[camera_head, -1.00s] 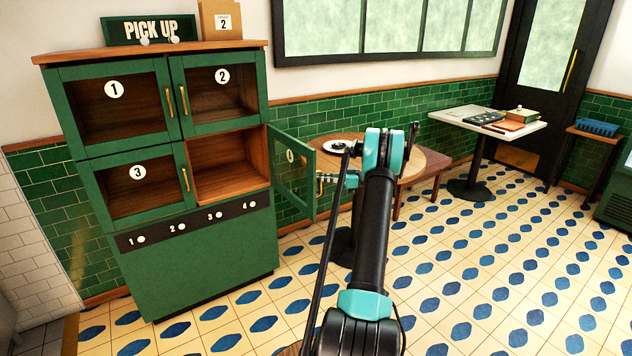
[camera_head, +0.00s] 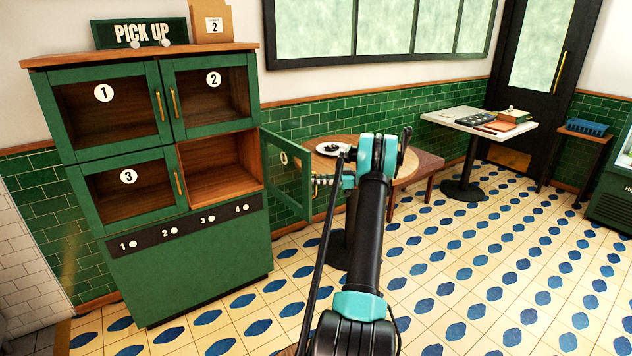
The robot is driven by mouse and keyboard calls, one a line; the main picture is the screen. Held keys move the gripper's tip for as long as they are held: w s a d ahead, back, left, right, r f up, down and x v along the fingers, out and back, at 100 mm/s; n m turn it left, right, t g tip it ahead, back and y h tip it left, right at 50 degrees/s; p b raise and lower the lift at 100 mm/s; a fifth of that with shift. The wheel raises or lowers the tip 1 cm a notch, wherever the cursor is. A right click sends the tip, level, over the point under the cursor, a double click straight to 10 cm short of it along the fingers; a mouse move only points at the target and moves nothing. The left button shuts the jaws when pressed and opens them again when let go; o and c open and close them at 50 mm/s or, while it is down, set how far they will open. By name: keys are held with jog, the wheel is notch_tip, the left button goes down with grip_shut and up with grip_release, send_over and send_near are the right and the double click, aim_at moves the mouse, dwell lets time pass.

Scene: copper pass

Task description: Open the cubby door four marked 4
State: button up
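The green pickup cabinet (camera_head: 190,265) stands at the left with cubby doors 1 (camera_head: 104,93), 2 (camera_head: 214,79) and 3 (camera_head: 129,177) closed. The lower right cubby (camera_head: 221,172), above the label 4 on the dark strip, is uncovered and looks empty. Its green-framed glass door (camera_head: 287,174) is swung wide open to the right, hinged at the cabinet's right side. The door's white disc shows edge-on. My gripper (camera_head: 322,181) is at the door's free edge, beside its handle. My arm hides most of it, so its fingers are unclear.
A round wooden table (camera_head: 408,168) with a plate (camera_head: 333,148) stands behind my arm. A bench is beside it. A white-topped table (camera_head: 522,131) with books is farther right. A dark door (camera_head: 533,75) is at the back. Tiled floor (camera_head: 480,270) at right is clear.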

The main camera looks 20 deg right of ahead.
jog(key=v, duration=1.2)
